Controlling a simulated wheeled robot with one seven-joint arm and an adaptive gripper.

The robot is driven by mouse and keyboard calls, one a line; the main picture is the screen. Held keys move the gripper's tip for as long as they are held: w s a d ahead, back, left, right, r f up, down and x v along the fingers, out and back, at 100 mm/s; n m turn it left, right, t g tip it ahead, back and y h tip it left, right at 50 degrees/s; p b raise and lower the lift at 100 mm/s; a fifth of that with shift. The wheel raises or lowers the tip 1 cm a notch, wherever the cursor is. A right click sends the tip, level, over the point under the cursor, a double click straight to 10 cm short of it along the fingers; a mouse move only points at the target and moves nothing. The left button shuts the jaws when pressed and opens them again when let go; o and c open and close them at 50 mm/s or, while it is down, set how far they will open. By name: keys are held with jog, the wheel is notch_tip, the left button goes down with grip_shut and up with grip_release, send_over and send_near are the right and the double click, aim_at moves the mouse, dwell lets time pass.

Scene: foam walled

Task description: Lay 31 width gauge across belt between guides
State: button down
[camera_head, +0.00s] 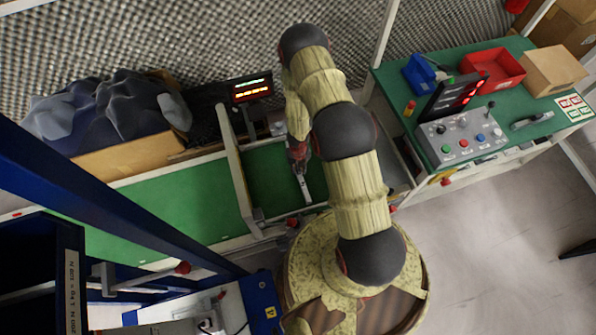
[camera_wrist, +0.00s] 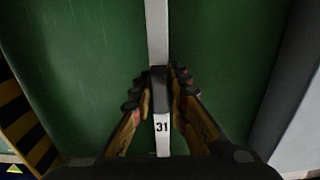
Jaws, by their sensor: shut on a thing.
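The 31 width gauge is a slim pale bar (camera_wrist: 157,30) with a dark grip block and a white label reading 31. My gripper (camera_wrist: 160,78) is shut on the dark block, with a finger on each side. The bar runs up the wrist view, over the green belt (camera_wrist: 80,70); whether it touches the belt I cannot tell. In the head view my gripper (camera_head: 298,158) is over the belt (camera_head: 262,180), and the pale bar (camera_head: 305,189) shows below it. My arm hides part of the belt.
A white upright frame (camera_head: 237,175) crosses the belt left of my gripper. A yellow-black striped edge (camera_wrist: 25,120) and a grey side (camera_wrist: 298,115) flank the belt. A lit display (camera_head: 252,89) stands behind. A control panel (camera_head: 460,137) sits on the right bench.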

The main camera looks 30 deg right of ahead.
jog(key=shift+f, duration=0.3)
jog(key=shift+f, duration=0.15)
jog(key=c, duration=1.8)
grip_release()
jog(key=shift+c, duration=0.2)
jog(key=shift+o, duration=0.5)
jog(key=shift+r, duration=0.2)
